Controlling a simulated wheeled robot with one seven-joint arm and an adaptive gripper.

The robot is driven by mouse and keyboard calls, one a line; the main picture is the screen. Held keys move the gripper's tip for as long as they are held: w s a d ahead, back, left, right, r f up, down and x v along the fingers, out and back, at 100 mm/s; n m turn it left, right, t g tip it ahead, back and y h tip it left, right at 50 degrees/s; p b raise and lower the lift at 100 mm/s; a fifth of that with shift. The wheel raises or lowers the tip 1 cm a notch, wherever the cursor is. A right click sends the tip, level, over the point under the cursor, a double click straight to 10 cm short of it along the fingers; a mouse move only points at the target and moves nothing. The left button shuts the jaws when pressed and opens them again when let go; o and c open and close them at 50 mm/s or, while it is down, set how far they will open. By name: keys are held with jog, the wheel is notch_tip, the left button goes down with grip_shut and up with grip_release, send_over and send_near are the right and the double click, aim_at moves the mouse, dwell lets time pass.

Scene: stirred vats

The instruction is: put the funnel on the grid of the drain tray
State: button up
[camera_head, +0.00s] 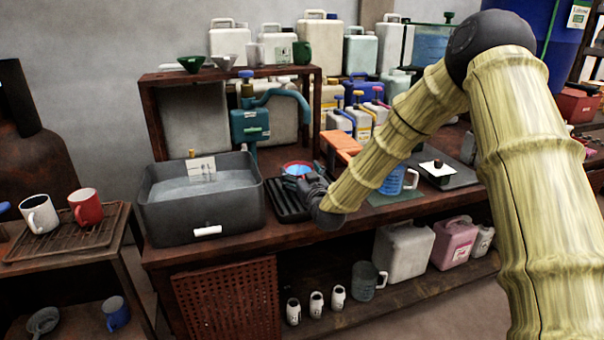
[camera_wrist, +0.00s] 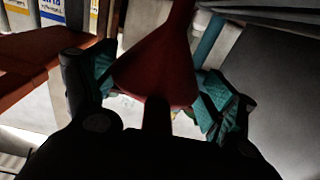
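A dark red funnel (camera_wrist: 158,65) sits between the two fingers of my gripper (camera_wrist: 160,95) in the wrist view. The teal pads press against its cone, and its spout runs to the top of the frame. In the head view my gripper (camera_head: 308,183) is over the right part of the black ribbed drain tray (camera_head: 283,204). A round red-rimmed shape with light blue inside, apparently the funnel's mouth (camera_head: 297,168), shows just beyond it. My gripper and forearm hide part of the tray. I cannot tell whether the spout touches the grid.
A grey basin (camera_head: 200,226) stands left of the tray, with a teal pump (camera_head: 250,124) behind it. A wooden shelf (camera_head: 225,74) with cups and small funnels rises behind.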

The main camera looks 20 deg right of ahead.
jog(key=o, duration=0.3)
jog(key=shift+r, duration=0.15)
jog(key=s, duration=1.2)
jog(key=s+a+f+g, duration=0.1)
jog(key=s+f+g, duration=0.2)
jog(key=s+f, duration=0.5)
jog(key=s+a+f+g, duration=0.1)
jog(key=s+f+g, duration=0.25)
jog(key=f, duration=0.85)
jog(key=s+a+f+g, duration=0.2)
jog(key=s+f+g, duration=0.1)
jog(key=s+f, duration=0.55)
jog(key=s+f+g, duration=0.4)
jog(key=s+f, duration=0.4)
jog(key=s, duration=0.6)
jog(key=s+d+f+m+g, duration=0.1)
jog(key=s+f+g, duration=0.3)
jog(key=s+f, duration=0.4)
jog(key=s, duration=0.7)
jog(key=shift+d+g+h+p, duration=0.25)
jog(key=shift+g+h+p, duration=0.05)
jog(key=shift+g, duration=0.05)
